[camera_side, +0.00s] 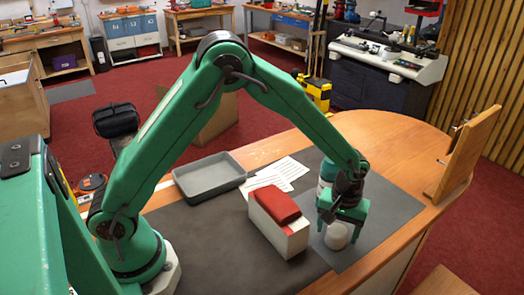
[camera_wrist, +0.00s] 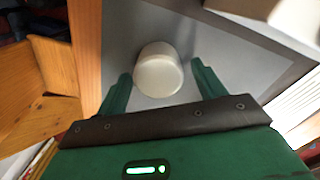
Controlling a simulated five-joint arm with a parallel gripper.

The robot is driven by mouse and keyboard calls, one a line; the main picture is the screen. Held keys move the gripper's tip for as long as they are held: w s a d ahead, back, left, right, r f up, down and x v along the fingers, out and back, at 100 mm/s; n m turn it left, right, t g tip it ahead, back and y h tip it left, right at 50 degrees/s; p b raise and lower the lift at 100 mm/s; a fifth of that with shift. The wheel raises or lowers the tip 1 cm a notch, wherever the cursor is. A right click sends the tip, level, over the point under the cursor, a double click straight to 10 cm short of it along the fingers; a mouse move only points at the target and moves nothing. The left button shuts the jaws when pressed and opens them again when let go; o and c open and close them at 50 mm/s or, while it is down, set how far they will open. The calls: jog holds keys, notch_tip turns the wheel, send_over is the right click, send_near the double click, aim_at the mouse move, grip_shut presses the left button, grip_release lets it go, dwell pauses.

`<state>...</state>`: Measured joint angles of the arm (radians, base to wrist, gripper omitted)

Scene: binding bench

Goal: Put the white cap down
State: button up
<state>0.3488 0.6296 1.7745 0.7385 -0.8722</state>
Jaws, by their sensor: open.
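The white cap (camera_side: 337,236) is a short, pale, rounded cylinder. It appears to stand upright on the grey mat (camera_side: 378,243), toward the table's right side. My gripper (camera_side: 339,226) is low over it, pointing down, with its green fingers on either side of the cap. In the wrist view the cap (camera_wrist: 158,72) sits between the spread fingertips of my gripper (camera_wrist: 161,72), with a gap visible on both sides. The jaws are open and hold nothing. The cap's underside is hidden.
A white box (camera_side: 285,238) with a red block (camera_side: 275,204) on top stands close to the left of my gripper. A grey tray (camera_side: 209,183) and printed papers (camera_side: 287,169) lie farther back. A wooden upright (camera_side: 468,150) stands at the right edge. Mat right of the cap is clear.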

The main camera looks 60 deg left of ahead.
aim_at(338, 228)
notch_tip(338, 228, up, 12)
dwell(0.6)
jog(key=shift+f, duration=0.1)
dwell(0.4)
jog(key=s+a+r+m+t, duration=0.3)
jog(key=s+a+r, duration=0.7)
jog(key=r, duration=0.1)
jog(key=s+a+m+t, duration=0.2)
jog(key=s+a, duration=0.4)
jog(key=s, duration=0.6)
jog(key=shift+r+m+t, duration=0.3)
jog(key=shift+m, duration=0.2)
